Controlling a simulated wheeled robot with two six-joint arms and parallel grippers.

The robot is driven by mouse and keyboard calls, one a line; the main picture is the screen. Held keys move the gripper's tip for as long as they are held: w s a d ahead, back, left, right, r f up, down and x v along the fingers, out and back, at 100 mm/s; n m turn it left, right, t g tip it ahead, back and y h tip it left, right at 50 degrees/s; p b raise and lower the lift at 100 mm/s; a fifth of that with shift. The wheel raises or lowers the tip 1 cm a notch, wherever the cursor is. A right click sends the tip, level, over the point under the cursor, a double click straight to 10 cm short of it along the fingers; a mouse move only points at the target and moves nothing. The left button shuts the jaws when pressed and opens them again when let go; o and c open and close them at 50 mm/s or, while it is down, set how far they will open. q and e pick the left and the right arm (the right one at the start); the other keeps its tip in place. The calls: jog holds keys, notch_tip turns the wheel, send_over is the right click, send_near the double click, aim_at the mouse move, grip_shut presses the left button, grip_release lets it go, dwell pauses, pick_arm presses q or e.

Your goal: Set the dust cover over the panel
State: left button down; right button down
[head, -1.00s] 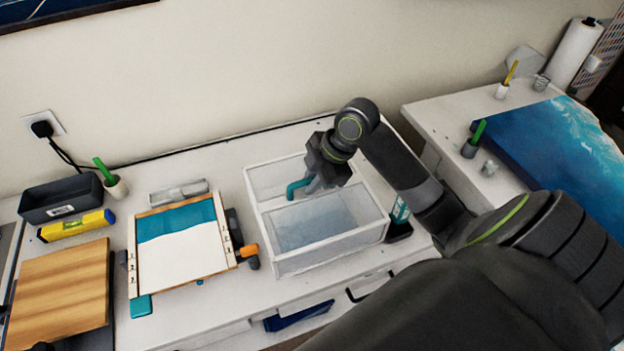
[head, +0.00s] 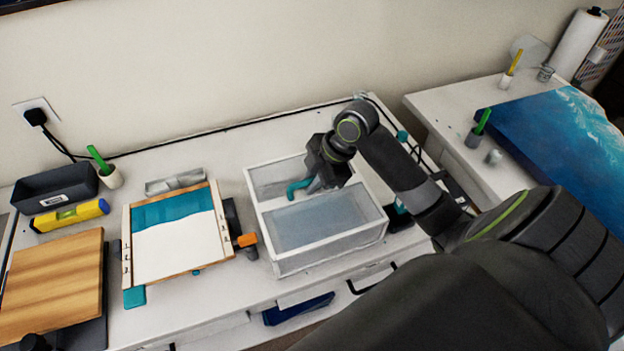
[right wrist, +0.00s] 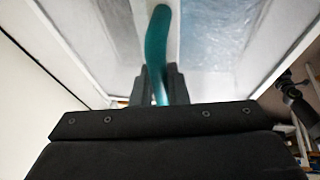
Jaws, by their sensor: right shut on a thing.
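The dust cover (head: 285,263) is a white-framed box with clear panes and a teal handle (head: 298,188) on top. It stands on the bench right of the panel. My right gripper (head: 312,186) is shut on the handle, which also shows between the fingers in the right wrist view (right wrist: 156,55). I cannot tell whether the cover's lower edge touches the bench. The panel (head: 180,240), white with a teal band at its far end, lies uncovered in a wooden-edged frame. A small dark part at the bottom left edge (head: 35,342) may be my left gripper; its jaws cannot be made out.
An orange-handled clamp (head: 246,240) sits between panel and cover. Left are a wooden board (head: 50,285), a yellow level (head: 70,216) and a dark bin (head: 56,190). A clear-grey tray (head: 175,182) lies behind the panel. A blue painted piece (head: 555,140) lies on the right table.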

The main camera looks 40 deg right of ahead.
jog(key=shift+f, duration=0.2)
jog(key=c, duration=1.3)
grip_release()
jog(key=shift+c, duration=0.2)
jog(key=b+v, duration=0.1)
jog(key=v, duration=1.6)
jog(key=shift+r, duration=0.25)
